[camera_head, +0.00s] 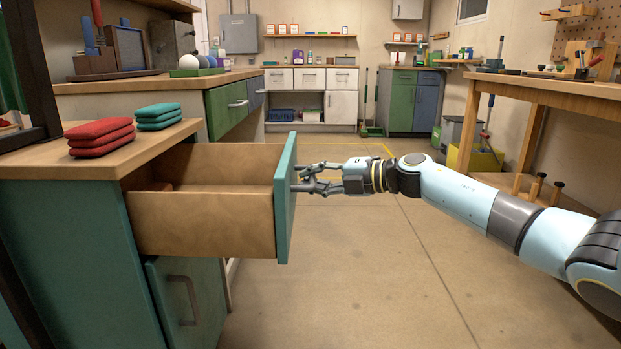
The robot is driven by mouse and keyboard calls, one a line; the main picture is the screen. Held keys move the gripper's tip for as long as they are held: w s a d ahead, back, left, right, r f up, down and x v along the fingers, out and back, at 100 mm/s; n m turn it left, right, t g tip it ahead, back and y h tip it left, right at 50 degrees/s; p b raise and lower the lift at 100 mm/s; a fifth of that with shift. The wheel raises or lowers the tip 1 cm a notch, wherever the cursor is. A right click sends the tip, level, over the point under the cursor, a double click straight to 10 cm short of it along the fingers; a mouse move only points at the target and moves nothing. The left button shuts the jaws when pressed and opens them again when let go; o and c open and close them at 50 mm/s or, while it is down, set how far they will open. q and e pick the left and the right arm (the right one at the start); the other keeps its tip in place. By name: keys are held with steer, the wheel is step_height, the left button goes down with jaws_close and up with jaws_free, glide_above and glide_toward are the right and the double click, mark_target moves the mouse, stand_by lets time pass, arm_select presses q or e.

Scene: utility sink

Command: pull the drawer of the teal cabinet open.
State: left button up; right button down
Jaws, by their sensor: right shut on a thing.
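The teal cabinet (60,240) stands at the left with a wooden top. Its drawer (205,222) is pulled well out; the wooden side and part of the inside show, and the teal front (286,205) faces right. Inside, a small brown thing shows at the back left; the rest of the drawer's floor is mostly hidden by its near side. My right gripper (308,180) is at the outer face of the drawer front, shut on the drawer's handle, which is largely hidden by the fingers. My left gripper is not in view.
Red folded cloths (100,137) and teal folded cloths (158,116) lie on the cabinet top. Below the drawer is a teal door (185,300) with a handle. A wooden workbench (545,90) stands at the right. The floor (370,270) between is clear.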

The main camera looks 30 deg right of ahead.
steer(key=c, duration=1.3)
jaws_free()
steer(key=shift+c, duration=0.2)
steer(key=v, duration=1.2)
